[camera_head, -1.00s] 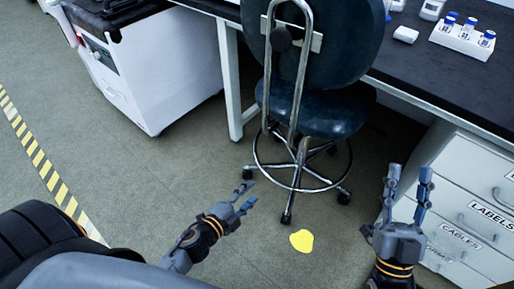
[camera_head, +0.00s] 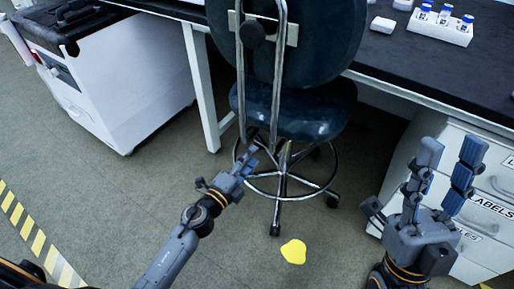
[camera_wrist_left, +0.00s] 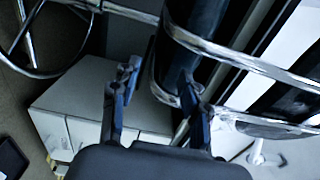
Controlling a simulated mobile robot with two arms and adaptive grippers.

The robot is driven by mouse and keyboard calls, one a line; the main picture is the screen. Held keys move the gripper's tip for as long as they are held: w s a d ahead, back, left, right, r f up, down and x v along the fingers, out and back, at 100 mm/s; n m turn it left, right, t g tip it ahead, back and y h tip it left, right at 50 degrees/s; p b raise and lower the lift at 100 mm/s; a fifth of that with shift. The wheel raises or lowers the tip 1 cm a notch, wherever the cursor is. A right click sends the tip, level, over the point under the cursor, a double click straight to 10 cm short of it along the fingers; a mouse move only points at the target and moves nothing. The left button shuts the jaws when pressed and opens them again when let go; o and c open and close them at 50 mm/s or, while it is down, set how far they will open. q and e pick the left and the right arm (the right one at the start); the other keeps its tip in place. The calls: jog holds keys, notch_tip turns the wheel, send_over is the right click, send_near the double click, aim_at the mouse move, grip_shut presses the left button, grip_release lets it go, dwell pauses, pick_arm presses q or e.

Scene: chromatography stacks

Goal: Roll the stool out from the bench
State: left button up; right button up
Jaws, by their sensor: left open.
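The stool (camera_head: 308,112) has a dark blue seat and backrest, a chrome back frame, a foot ring and castors. It stands upright at the bench (camera_head: 415,75), backrest towards me. My left gripper (camera_head: 246,162) is open just below and in front of the seat, by the lower end of the chrome frame. In the left wrist view, chrome tubing (camera_wrist_left: 235,62) passes close ahead of the open left fingers (camera_wrist_left: 158,95); I cannot tell whether they touch it. My right gripper (camera_head: 452,160) is open and empty, in front of the drawers, apart from the stool.
A white wheeled cabinet (camera_head: 115,95) stands on the left, and white labelled drawers (camera_head: 475,180) on the right. A yellow patch (camera_head: 293,251) lies on the floor before the stool. A vial rack (camera_head: 440,28) sits on the bench. Floor towards me is mostly clear.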

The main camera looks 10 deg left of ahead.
aim_at(260, 149)
pick_arm(q)
jog(key=x, duration=0.5)
jog(key=shift+c, duration=0.2)
grip_shut()
